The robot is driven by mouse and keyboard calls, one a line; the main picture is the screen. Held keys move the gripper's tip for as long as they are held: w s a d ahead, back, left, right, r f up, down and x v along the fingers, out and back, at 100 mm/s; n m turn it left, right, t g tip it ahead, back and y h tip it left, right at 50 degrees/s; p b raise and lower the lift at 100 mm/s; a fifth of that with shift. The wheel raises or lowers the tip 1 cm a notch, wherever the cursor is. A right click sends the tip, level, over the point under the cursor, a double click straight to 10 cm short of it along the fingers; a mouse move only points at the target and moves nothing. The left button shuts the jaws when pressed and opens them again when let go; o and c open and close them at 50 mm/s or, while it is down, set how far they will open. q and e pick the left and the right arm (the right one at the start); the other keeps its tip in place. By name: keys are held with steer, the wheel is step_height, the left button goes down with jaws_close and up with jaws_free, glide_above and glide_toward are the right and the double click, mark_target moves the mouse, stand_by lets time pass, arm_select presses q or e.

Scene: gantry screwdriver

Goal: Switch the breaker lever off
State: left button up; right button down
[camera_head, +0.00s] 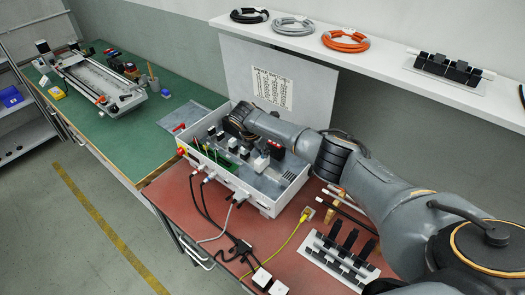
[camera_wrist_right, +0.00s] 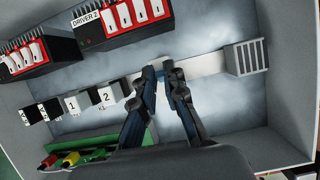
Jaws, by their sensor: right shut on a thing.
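The white control box (camera_head: 270,209) stands open on the red bench. My right arm reaches over it, and its hand hides part of the inside. In the right wrist view, my right gripper (camera_wrist_right: 164,72) has its two fingertips close together in front of the pale rail (camera_wrist_right: 205,65). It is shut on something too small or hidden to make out. Black modules with red faces and white levers, one group by the label "DRIVER 2" (camera_wrist_right: 125,22) and another group (camera_wrist_right: 22,57) at the left, are apart from the fingers. I cannot tell which lever is the breaker's. My left gripper is not in view.
Numbered terminal blocks (camera_wrist_right: 88,102) line the rail beside the fingers. A grey slotted part (camera_wrist_right: 245,58) is at the right. Green boards (camera_wrist_right: 100,140) lie near my fingers. Cables (camera_head: 218,225) hang at the front.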

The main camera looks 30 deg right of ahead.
steer(key=shift+a, duration=0.1)
steer(key=shift+s+a+t+h+p, duration=0.2)
steer(key=shift+a+t+h+p, duration=0.15)
steer(key=shift+h+p, duration=0.5)
steer(key=shift+a+t+h, duration=0.2)
steer(key=shift+t+h, duration=0.15)
steer(key=shift+h, duration=0.3)
steer(key=shift+s+a+f+t+h, duration=0.1)
steer(key=shift+a+f+t+h, duration=0.1)
steer(key=shift+h, duration=0.3)
steer(key=shift+s+a+f+t+h, duration=0.1)
steer(key=shift+t+h, duration=0.1)
steer(key=shift+h, duration=0.3)
steer(key=shift+s+a+h, duration=0.1)
steer(key=shift+a+h, duration=0.1)
steer(key=shift+h, duration=0.6)
steer(key=shift+t+b, duration=0.3)
steer(key=shift+t, duration=0.1)
steer(key=c, duration=1.4)
jaws_free()
steer(key=shift+a, duration=0.1)
